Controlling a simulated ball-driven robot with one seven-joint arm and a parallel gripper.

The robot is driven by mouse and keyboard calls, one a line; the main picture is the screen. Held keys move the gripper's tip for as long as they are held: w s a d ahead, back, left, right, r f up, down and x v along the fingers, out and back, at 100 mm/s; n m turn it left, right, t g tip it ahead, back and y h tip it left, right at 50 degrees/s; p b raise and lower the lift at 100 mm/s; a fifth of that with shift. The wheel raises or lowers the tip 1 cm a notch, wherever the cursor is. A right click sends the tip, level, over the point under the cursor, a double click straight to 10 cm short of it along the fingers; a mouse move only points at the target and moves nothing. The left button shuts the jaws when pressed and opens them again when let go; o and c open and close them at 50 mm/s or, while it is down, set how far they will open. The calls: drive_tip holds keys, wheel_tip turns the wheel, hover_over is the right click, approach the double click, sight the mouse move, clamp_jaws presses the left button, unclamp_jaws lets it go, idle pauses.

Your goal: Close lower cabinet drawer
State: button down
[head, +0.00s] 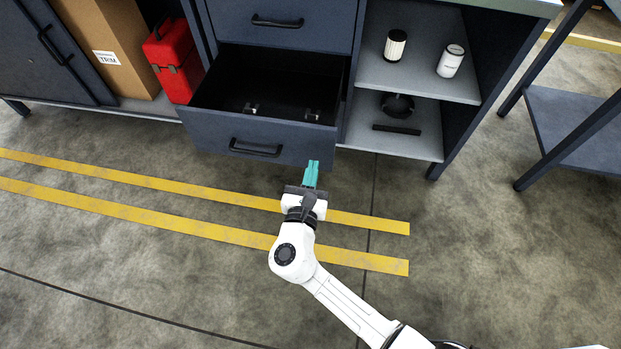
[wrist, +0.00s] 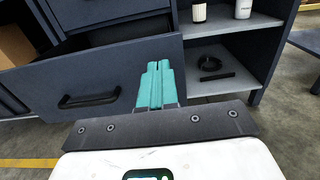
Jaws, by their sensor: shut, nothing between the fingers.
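The lower cabinet drawer (head: 215,131) is pulled out, with a dark blue front and a black bar handle (head: 255,148). Small metal parts (head: 313,115) lie inside it. My gripper (head: 312,168) has teal fingers, shut and empty, at the right end of the drawer front. In the wrist view the fingers (wrist: 155,82) overlap the right part of the drawer front (wrist: 45,88), right of its handle (wrist: 90,99). I cannot tell whether they touch it. The upper drawer (head: 300,36) above is shut.
Right of the drawer, open shelves (head: 420,80) hold a filter (head: 395,45), a white canister (head: 451,61) and dark parts (head: 397,105). Left stand a red toolbox (head: 174,60) and a cardboard box (head: 108,40). A table (head: 575,120) stands at right. The floor in front is clear.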

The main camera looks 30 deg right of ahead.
sight(322, 131)
drive_tip(key=b+x, duration=0.1)
drive_tip(key=x, duration=0.8)
drive_tip(key=shift+w+d+f, duration=0.1)
drive_tip(key=shift+w+d, duration=0.05)
drive_tip(key=shift+d, duration=0.1)
drive_tip(key=shift+w+d, duration=0.1)
drive_tip(key=shift+w, duration=0.05)
drive_tip(key=b+x, duration=1.5)
drive_tip(key=x, duration=1.2)
drive_tip(key=shift+w+d, duration=0.15)
drive_tip(key=shift+f, duration=0.1)
